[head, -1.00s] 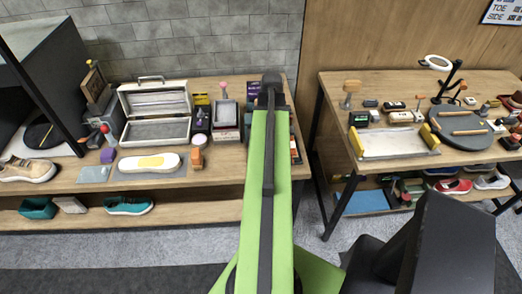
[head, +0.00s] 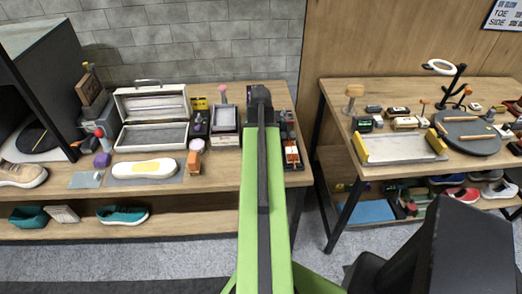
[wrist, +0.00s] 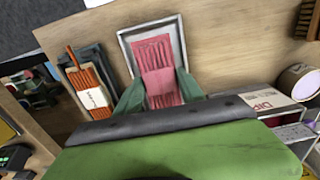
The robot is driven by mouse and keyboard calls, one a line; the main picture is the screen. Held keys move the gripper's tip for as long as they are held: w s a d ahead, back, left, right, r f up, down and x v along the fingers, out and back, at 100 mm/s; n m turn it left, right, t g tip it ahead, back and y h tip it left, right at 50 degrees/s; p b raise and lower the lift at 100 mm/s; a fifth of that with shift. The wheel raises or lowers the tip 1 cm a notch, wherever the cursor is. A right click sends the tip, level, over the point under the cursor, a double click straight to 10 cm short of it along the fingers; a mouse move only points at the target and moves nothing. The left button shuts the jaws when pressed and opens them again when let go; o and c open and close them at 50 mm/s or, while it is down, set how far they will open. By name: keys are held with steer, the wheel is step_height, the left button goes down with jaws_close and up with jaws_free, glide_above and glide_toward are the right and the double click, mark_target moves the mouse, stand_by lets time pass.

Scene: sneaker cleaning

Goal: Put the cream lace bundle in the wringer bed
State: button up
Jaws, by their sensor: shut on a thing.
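A pink, striped bundle with a plain pink band (wrist: 157,82) shows in the wrist view; no bundle there looks clearly cream. My gripper (wrist: 160,92) has dark green fingers on both sides of this bundle and is shut on it. Behind it is a pale-rimmed grey tray (wrist: 122,36), possibly the wringer bed; I cannot tell whether the bundle touches it. An orange bundle with a cream band lies on a dark tray (wrist: 66,58) to the left; it also shows in the head view (head: 292,155). My arm hides the gripper's fingertips in the head view.
In the head view, a grey bin (head: 224,117), a round tin (head: 197,146) and an orange-handled brush (head: 194,162) stand left of my arm. An open white case (head: 152,115) is farther left. A second table (head: 350,180) stands right, across a gap.

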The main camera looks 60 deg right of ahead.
steer(key=shift+f+b, duration=0.5)
steer(key=shift+f, duration=0.15)
steer(key=o, duration=1.5)
steer(key=shift+r, duration=0.1)
step_height(320, 180, up, 13)
steer(key=p, duration=1.3)
steer(key=shift+r, duration=0.15)
steer(key=w+a+n, duration=0.5)
steer(key=w+a, duration=1.2)
steer(key=a, duration=0.5)
steer(key=w+a+n, duration=0.1)
steer(key=a+n, duration=0.1)
steer(key=a, duration=0.7)
steer(key=w+a+n, duration=0.2)
steer(key=a, duration=0.7)
steer(key=w+a+n, duration=0.1)
steer(key=a, duration=0.9)
steer(key=shift+w+n, duration=0.4)
